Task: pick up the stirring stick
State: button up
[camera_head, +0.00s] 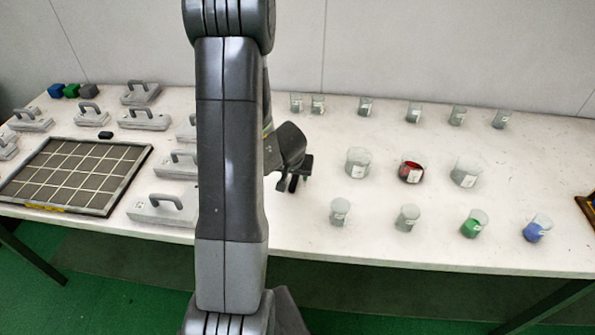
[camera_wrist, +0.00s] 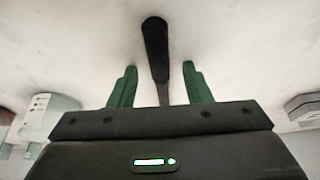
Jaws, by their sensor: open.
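The stirring stick (camera_wrist: 155,45) shows in the wrist view as a dark rod with a thicker, rounded far end, over the white table top. It runs between the two green fingers of my gripper (camera_wrist: 159,67). The fingers are apart, with a gap on each side of the stick, and I see no contact. The stick's near part is hidden behind the gripper body. In the head view my gripper (camera_head: 293,183) is low over the middle of the table, right of my arm. I cannot make out the stick there.
On the white table (camera_head: 310,225), beakers stand to the right, including one with red (camera_head: 411,172), one with green (camera_head: 474,224) and one with blue (camera_head: 537,228) contents. Handled grey blocks (camera_head: 144,119) and a gridded tray (camera_head: 75,175) lie left. My arm hides the table's middle.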

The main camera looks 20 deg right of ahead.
grip_shut()
